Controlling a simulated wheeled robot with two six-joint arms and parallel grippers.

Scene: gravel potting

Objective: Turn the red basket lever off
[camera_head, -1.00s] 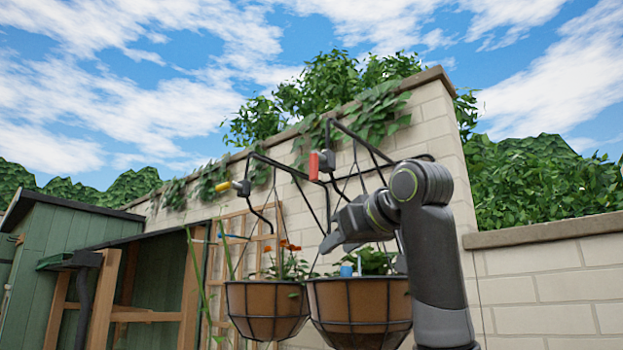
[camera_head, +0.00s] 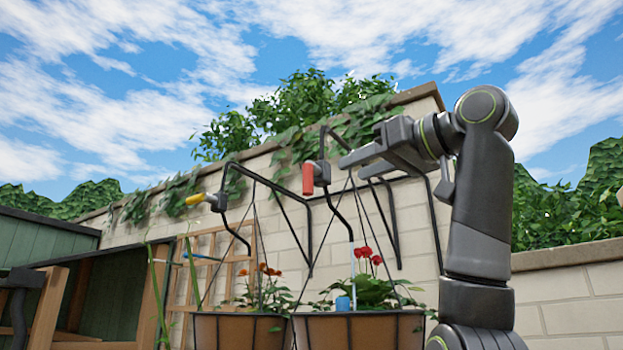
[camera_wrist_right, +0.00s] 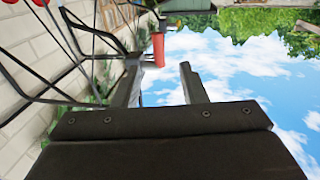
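The red lever (camera_head: 308,178) is a short upright red handle on a grey block. The block is on the black bracket of the right-hand hanging basket (camera_head: 360,330). My right gripper (camera_head: 352,164) is level with the lever's top and just to its right, its fingers pointing left toward it. In the right wrist view the open fingers (camera_wrist_right: 160,84) are empty, and the red lever (camera_wrist_right: 158,48) shows beyond their tips, between them in the picture and closer to the left finger. I see no contact.
A yellow lever (camera_head: 196,199) sits on the neighbouring bracket, above the left basket (camera_head: 240,330). Black bracket bars and hanging wires surround both levers. A brick wall (camera_head: 420,205) stands behind, with a wooden trellis and green shed (camera_head: 45,235) at left.

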